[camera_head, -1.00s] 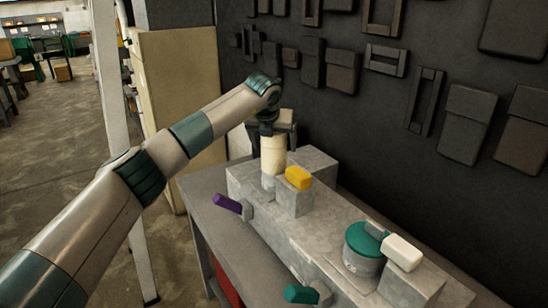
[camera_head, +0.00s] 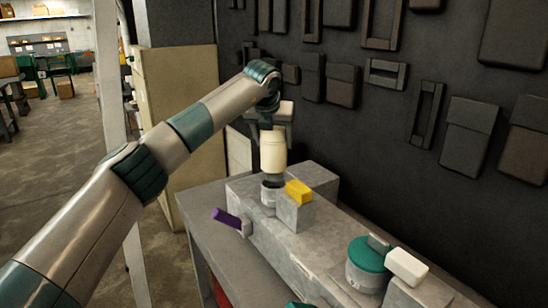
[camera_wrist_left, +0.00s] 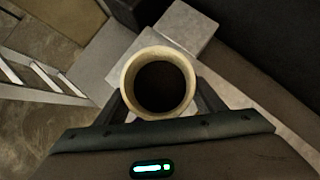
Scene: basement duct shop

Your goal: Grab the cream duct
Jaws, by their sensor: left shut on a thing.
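The cream duct (camera_head: 273,156) is a short upright cylinder in my left gripper (camera_head: 272,128), whose jaws are shut on it. It hangs above a round grey stub (camera_head: 269,193) on the concrete block, with a dark band between them; I cannot tell if they touch. In the left wrist view I look down into the duct's open dark mouth, ringed by its cream rim (camera_wrist_left: 158,53), with the gripper fingers on both sides.
A yellow block (camera_head: 299,190) sits on a concrete cube right beside the stub. A purple handle (camera_head: 226,217) sticks out in front. A teal-topped drum (camera_head: 367,253) and a white block (camera_head: 406,266) stand to the right. A dark wall with panels (camera_head: 470,130) rises behind.

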